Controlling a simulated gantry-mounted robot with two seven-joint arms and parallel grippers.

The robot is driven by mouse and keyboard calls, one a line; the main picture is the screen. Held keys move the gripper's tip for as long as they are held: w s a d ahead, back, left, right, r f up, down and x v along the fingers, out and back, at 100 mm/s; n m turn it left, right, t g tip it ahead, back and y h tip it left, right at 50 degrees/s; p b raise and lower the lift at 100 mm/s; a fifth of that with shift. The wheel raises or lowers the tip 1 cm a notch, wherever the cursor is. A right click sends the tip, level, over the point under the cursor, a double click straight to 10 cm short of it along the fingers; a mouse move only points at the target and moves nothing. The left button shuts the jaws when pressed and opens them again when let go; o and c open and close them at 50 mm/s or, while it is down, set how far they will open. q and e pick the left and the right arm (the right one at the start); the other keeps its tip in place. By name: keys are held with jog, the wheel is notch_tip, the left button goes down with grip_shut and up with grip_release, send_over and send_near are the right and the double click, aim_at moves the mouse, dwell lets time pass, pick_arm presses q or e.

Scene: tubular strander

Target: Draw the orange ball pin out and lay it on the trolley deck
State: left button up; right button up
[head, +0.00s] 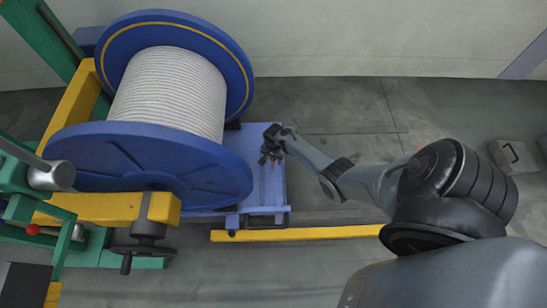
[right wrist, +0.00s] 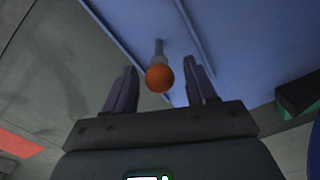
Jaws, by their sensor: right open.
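The orange ball pin (right wrist: 159,78) shows in the right wrist view as an orange ball on a short grey shank that points away toward the blue trolley deck (right wrist: 120,15). I cannot tell whether the shank sits in a hole or lies on the surface. My right gripper (right wrist: 161,88) is open, with one finger on each side of the ball and gaps to both. My left gripper is not in view.
A large blue reel (head: 168,95) of pale strand stands left of the gripper, close to it. A yellow bar (head: 300,234) lies along the floor in front of the trolley. Green and yellow machine frame (head: 90,208) fills the left. Floor to the right is mostly clear.

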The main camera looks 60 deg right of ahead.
jog(key=shift+f, duration=0.3)
grip_shut()
jog(key=shift+s+a+h+p, duration=0.2)
jog(key=shift+a+h+p, duration=0.1)
jog(key=shift+p, duration=0.15)
jog(key=shift+s+a+f+t+h+p, duration=0.2)
jog(key=shift+s+a+t+h+p, duration=0.15)
jog(key=shift+p, duration=0.25)
jog(key=shift+s+a+f+t+h+p, duration=0.2)
jog(key=shift+s+a+t+h+p, duration=0.15)
jog(key=shift+a+t+h+p, duration=0.25)
jog(key=shift+s+a+f+h, duration=0.1)
jog(key=shift+s+a+h, duration=0.1)
jog(key=shift+a+h, duration=0.45)
jog(key=shift+d, duration=0.15)
